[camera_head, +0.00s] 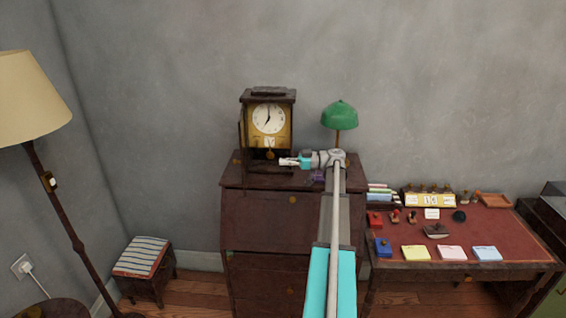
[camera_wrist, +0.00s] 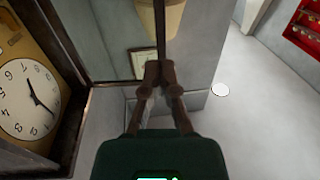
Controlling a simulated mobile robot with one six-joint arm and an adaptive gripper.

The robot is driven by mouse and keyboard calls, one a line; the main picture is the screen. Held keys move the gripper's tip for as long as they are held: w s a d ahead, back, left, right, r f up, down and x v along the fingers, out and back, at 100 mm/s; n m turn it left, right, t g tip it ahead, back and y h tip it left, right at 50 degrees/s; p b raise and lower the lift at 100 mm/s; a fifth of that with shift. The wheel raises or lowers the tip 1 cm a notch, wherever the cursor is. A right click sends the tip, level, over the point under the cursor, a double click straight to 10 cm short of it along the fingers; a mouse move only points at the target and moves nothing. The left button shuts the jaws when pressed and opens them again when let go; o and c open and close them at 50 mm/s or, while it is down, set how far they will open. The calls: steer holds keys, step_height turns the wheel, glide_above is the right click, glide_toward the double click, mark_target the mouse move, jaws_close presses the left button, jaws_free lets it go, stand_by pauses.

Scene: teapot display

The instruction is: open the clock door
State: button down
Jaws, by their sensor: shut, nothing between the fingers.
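The clock (camera_head: 268,97) stands on the dark wooden cabinet, with its white dial facing the room. Its dial (camera_wrist: 28,100) also shows at the left of the wrist view. The clock door (camera_head: 241,130) stands open at the clock's left side, seen nearly edge-on in the head view. Its dark frame (camera_wrist: 118,83) spans the upper middle of the wrist view. My gripper (camera_head: 283,162) is low in front of the clock, pointing left. In the wrist view my gripper (camera_wrist: 160,70) has its fingertips together and empty, overlapping the door's frame bar; I cannot tell whether they touch.
A green lamp (camera_head: 339,114) stands right of the clock, close behind my arm. The dark cabinet (camera_head: 262,222) is below. A desk (camera_head: 465,230) with stamps and pads is at the right. A floor lamp (camera_head: 28,98) and striped stool (camera_head: 143,256) are at the left.

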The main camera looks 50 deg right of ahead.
steer(key=x, duration=1.2)
steer(key=shift+w+a, duration=0.15)
